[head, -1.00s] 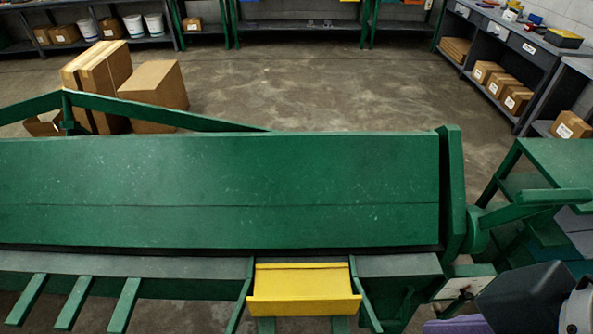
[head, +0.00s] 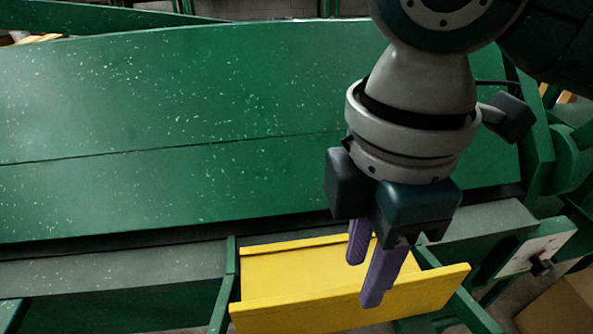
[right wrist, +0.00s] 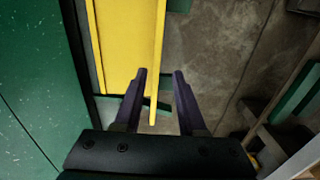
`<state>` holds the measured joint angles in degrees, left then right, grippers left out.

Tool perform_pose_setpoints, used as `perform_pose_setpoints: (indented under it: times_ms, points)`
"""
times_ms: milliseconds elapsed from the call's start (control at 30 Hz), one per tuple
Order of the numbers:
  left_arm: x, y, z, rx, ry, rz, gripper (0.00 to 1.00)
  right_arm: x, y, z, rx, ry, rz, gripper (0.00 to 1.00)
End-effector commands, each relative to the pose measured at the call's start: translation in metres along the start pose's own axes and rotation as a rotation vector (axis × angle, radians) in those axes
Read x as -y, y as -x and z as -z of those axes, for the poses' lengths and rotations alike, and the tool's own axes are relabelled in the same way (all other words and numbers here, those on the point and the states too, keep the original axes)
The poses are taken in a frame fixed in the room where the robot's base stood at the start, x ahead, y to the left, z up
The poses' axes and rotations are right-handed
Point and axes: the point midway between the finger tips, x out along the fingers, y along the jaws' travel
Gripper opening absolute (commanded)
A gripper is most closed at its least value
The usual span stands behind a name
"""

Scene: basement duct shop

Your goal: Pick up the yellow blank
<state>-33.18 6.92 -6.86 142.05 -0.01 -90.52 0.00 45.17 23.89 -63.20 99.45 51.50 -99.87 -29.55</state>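The yellow blank (head: 290,275) is a bent sheet with a raised front lip, resting between green support arms at the front of the green machine. My right gripper (head: 363,283) points down over its right half and hides part of it. Its two purple fingers are apart with nothing held. In the right wrist view the blank (right wrist: 128,45) runs up the picture at the left, and its lip shows in the gap between the fingers (right wrist: 160,74). I cannot tell how far the fingertips are above the lip. My left gripper is not in view.
The large green machine bed (head: 180,130) fills the space behind the blank. A grey ledge (head: 120,275) runs along its front on both sides. A light control plate (head: 535,247) with a dark knob is at the right, above a cardboard box (head: 565,305).

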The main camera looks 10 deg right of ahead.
Motion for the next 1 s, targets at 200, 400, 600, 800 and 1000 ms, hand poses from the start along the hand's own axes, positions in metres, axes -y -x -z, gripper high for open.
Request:
perform_pose_setpoints:
  times_ms: [200,400,600,800,1000]
  points:
    - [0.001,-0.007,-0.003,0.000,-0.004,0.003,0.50,-0.001,-0.031,-0.003,0.009,0.003,0.005,0.40]
    - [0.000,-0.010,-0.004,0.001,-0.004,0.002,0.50,-0.001,-0.050,-0.003,0.007,0.002,0.002,0.40]
    - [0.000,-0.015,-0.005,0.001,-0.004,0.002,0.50,-0.002,-0.081,-0.005,0.009,0.001,0.003,0.40]
    - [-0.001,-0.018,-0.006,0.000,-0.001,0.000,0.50,-0.003,-0.100,-0.005,0.008,0.002,0.001,0.40]
    - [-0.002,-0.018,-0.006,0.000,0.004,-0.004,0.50,-0.003,-0.100,-0.005,0.007,0.003,-0.001,0.40]
